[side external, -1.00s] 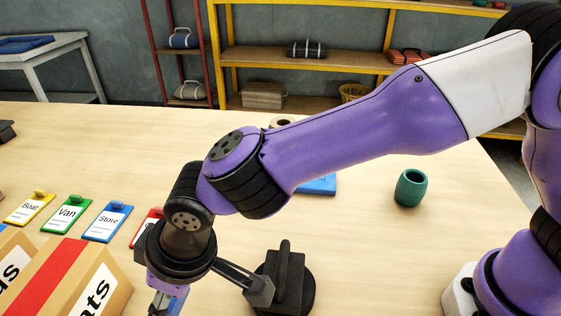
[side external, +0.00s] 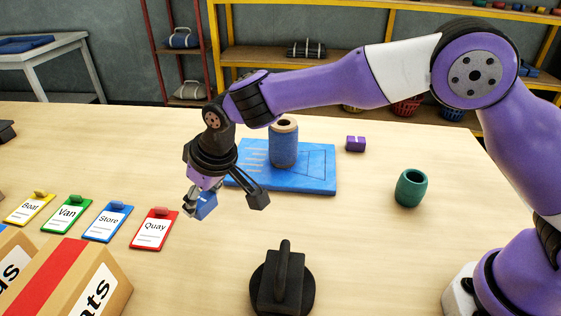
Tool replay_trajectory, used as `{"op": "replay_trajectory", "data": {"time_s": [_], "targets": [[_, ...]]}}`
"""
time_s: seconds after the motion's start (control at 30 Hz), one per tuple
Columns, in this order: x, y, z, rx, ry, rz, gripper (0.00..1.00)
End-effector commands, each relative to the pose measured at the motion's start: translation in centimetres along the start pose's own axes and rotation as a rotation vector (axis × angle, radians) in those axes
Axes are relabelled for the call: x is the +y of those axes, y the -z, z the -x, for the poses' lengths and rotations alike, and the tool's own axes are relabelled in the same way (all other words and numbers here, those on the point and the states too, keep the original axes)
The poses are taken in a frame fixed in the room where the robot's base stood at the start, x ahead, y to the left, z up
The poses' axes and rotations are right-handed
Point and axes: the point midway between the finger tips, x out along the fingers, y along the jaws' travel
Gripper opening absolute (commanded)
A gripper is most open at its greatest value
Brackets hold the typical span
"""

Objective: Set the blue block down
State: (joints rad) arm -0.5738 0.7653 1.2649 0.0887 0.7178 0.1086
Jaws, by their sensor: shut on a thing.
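The blue block (side external: 207,206) is between the fingers of my gripper (side external: 197,207). The gripper points down and is shut on the block. It holds the block in front of the left end of a blue board (side external: 305,178), seemingly above the table. The fingers hide part of the block, and its exact height is hard to tell.
A spool of blue twine (side external: 284,146) stands on the board. A purple block (side external: 356,144) and a green cup (side external: 411,188) are to the right. A black weight with a handle (side external: 283,285) stands in front. Labelled clipboards (side external: 153,229) and cardboard boxes (side external: 75,283) are at left.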

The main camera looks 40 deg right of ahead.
Motion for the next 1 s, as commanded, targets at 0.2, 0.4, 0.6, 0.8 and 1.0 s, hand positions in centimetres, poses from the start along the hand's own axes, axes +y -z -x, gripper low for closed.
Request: {"op": "replay_trajectory", "data": {"time_s": [0.2, 0.4, 0.6, 0.8, 1.0], "targets": [[0.8, -0.2, -1.9, -0.004, -0.001, 0.001, 0.20], [0.7, -1.2, -4.3, -0.001, 0.000, 0.001, 0.20], [0.7, -1.3, -4.4, 0.000, 0.000, 0.001, 0.20], [0.7, -1.4, -4.7, 0.000, 0.000, 0.001, 0.65], [0.7, -1.4, -4.7, 0.000, 0.000, 0.001, 0.89]]}}
